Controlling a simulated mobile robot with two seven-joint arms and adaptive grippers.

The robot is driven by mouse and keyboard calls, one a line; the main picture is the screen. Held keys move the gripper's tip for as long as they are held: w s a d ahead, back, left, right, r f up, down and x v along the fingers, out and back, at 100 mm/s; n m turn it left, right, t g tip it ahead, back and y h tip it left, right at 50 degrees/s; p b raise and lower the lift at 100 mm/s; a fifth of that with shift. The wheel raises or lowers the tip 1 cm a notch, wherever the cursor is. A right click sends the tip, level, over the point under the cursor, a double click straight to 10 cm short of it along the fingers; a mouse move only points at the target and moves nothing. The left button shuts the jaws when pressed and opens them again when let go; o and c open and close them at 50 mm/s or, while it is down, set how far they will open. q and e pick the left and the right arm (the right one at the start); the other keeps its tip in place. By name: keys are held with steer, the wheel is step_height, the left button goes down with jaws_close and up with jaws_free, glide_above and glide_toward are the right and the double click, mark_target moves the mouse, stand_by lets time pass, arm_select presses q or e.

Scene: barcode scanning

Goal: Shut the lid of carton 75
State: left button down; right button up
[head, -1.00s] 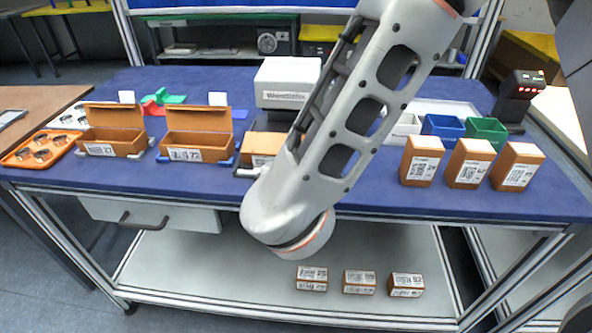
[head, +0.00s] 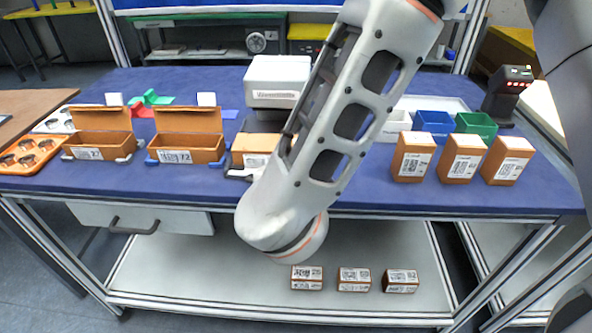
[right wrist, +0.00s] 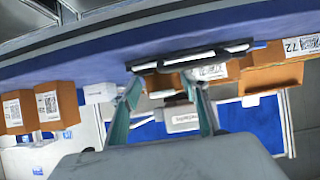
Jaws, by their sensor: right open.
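A brown carton (head: 249,143), its number too small to read, sits third in the row on a dark holder (head: 238,175). No upright lid shows on it; its top looks flat, but my right arm hides its right part. In the right wrist view the carton (right wrist: 209,73) shows beyond the dark holder (right wrist: 190,59). My right gripper (right wrist: 160,88) is open, its two fingers spread apart and nothing visible between them but the scene beyond. In the head view this gripper is hidden behind my arm. My left gripper is not in view.
Carton 72 (head: 188,148) and carton 27 (head: 102,145) stand to the left with lids raised. A white printer (head: 278,80) stands behind. Several shut brown cartons (head: 461,158) and blue (head: 433,124) and green (head: 476,126) bins are on the right. The blue front tabletop is mostly clear.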

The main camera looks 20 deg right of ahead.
step_height(320, 180, up, 10)
stand_by(0.5)
steer(key=shift+f, duration=0.1)
